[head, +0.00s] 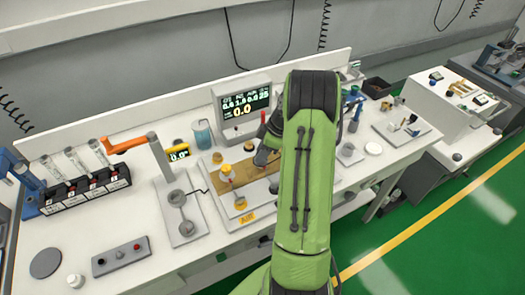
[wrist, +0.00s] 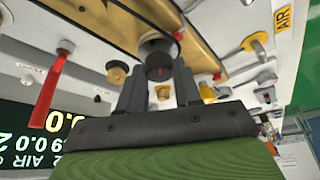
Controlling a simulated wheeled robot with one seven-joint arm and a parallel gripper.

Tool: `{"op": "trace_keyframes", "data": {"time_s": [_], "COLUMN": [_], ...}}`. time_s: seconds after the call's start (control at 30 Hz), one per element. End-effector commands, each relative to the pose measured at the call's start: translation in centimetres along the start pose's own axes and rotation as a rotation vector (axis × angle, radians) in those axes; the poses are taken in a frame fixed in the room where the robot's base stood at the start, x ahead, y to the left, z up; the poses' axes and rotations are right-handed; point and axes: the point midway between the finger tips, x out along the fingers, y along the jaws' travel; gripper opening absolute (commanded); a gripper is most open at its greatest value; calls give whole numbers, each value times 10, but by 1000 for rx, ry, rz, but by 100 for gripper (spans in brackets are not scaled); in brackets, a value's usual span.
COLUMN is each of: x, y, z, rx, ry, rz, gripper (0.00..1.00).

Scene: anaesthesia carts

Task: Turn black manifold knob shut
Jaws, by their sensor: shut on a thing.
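The black manifold knob (wrist: 157,50) with a small red mark shows at the top middle of the wrist view, on a brass-coloured manifold (wrist: 110,22). My gripper (wrist: 159,75) has one dark finger on each side of the knob and is shut on it. In the head view the brass manifold (head: 240,172) lies on the bench, left of my green arm. My arm hides most of the knob and gripper there. How far the knob is turned I cannot tell.
Yellow knobs (wrist: 116,74) and a red lever (wrist: 52,80) stand close to the gripper. A display (head: 243,104) stands behind the manifold. An orange-handled tool (head: 125,145) and a black vial rack (head: 87,190) are at the left.

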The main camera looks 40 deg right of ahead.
Motion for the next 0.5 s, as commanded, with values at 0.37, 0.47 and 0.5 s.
{"op": "trace_keyframes", "data": {"time_s": [0.37,0.47,0.5], "x": [1,1,1], "y": [0,-1,-1], "z": [0,0,0], "rx": [86,147,175], "ry": [0,0,1], "rz": [38,64,77], "gripper": [3,3,3]}}
